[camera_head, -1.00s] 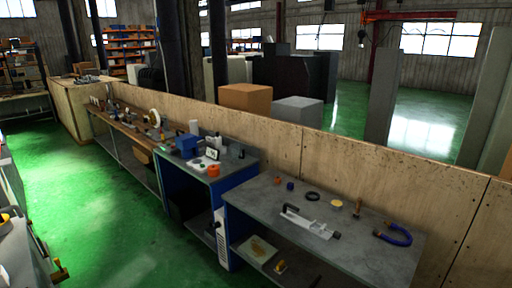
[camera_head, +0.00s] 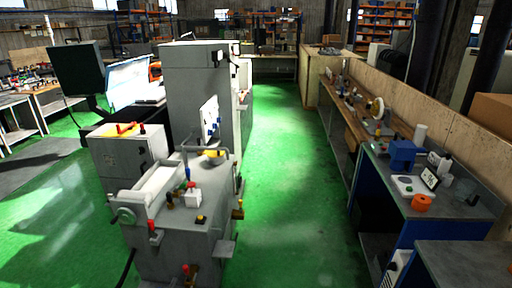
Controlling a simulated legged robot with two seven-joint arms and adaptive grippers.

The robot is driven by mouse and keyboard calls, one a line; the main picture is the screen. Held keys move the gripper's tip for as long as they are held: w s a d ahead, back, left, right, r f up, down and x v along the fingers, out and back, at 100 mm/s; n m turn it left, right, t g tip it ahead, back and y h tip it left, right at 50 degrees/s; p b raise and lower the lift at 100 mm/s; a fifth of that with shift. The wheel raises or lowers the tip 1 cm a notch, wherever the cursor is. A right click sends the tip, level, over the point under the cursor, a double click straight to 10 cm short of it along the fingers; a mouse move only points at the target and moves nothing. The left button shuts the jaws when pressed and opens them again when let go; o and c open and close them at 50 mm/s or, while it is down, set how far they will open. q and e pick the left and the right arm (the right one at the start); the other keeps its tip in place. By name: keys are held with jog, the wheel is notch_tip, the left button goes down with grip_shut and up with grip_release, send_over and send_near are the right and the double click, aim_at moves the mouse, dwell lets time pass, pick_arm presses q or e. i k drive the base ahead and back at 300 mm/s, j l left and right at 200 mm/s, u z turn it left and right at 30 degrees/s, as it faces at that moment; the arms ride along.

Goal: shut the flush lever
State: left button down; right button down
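The grey cylindrical grinder (camera_head: 185,235) stands left of the middle in the head view, some distance ahead. Several small handles show on it: a red-topped one (camera_head: 153,230) on its near left front, a red one (camera_head: 187,270) low on the front, and a red-and-blue one (camera_head: 188,178) on top. A brass-coloured fitting (camera_head: 238,210) sits at its right side. I cannot tell which of these is the flush lever, or its position. Neither of my grippers is in view.
A clear green floor aisle (camera_head: 285,190) runs between the grinder and the benches. On the right, a blue workbench (camera_head: 400,215) holds an orange roll (camera_head: 421,203) and small tools. A dark monitor box (camera_head: 78,68) hangs at the left.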

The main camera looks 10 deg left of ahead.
aim_at(183, 185)
jog(key=i+u, duration=0.55)
jog(key=u, duration=0.2)
jog(key=i+l+u, duration=0.2)
jog(key=u, duration=0.15)
jog(key=i+l+z, duration=0.1)
jog(key=i+l, duration=0.45)
jog(key=i+l+z, duration=0.1)
jog(key=i+l, duration=0.35)
jog(key=i+l+z, duration=0.15)
jog(key=i+l, duration=0.3)
jog(key=i, duration=0.25)
jog(key=i+l+z, duration=0.1)
jog(key=i+l, duration=0.3)
jog(key=i, duration=0.2)
